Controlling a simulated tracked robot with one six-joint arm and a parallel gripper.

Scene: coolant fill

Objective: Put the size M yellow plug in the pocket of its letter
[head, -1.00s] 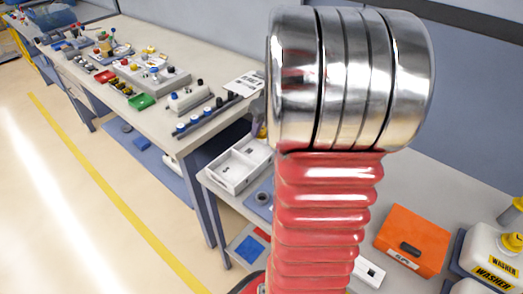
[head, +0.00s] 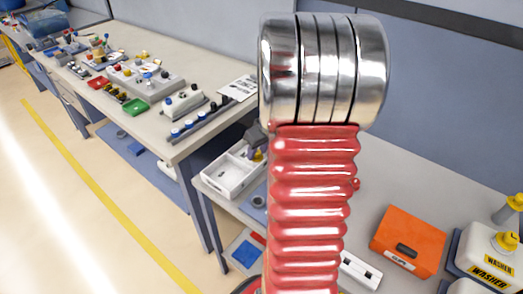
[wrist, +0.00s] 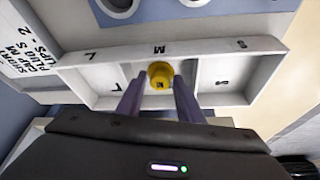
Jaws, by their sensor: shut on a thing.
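The yellow plug (wrist: 160,74) is between the fingertips of my gripper (wrist: 159,88), which is shut on it. A dark letter, apparently M, shows on the plug. The white tray (wrist: 205,47) has pockets in a row, with L, M and S on its rim. The plug is at the middle pocket, in line with the rim's M; I cannot tell whether it touches the floor. In the head view, my gripper (head: 256,144) and the plug (head: 258,157) are at the far right part of the tray (head: 223,187), partly hidden by my red arm.
The long bench (head: 185,145) at left holds several small parts and trays.

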